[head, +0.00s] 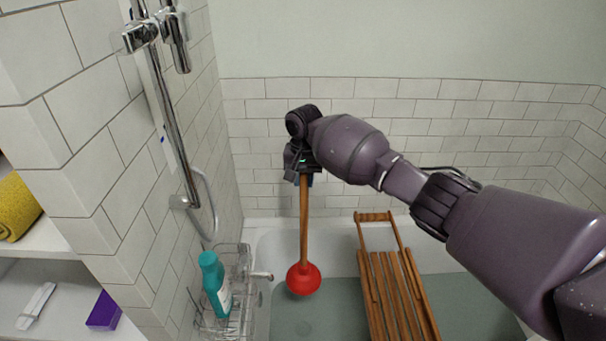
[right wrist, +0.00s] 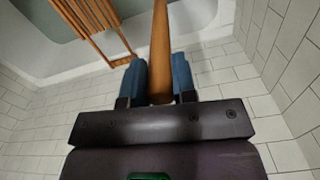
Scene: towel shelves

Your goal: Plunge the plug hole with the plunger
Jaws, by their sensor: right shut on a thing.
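The plunger has a red rubber cup (head: 304,279) and a long wooden handle (head: 304,222). It hangs nearly upright over the left end of the bathtub (head: 341,262). My right gripper (head: 302,176) is shut on the top of the handle. In the right wrist view the handle (right wrist: 161,50) runs between the two blue fingers (right wrist: 160,82). A small dark round spot, probably the plug hole (head: 303,328), shows on the tub floor below and in front of the cup. I cannot tell whether the cup touches the tub floor. My left gripper is not in view.
A wooden bath rack (head: 392,290) lies across the tub, right of the plunger. A wire basket (head: 237,262) with a teal bottle (head: 214,284) and a tap (head: 262,276) are at the left. A shower rail (head: 165,110) is on the left wall.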

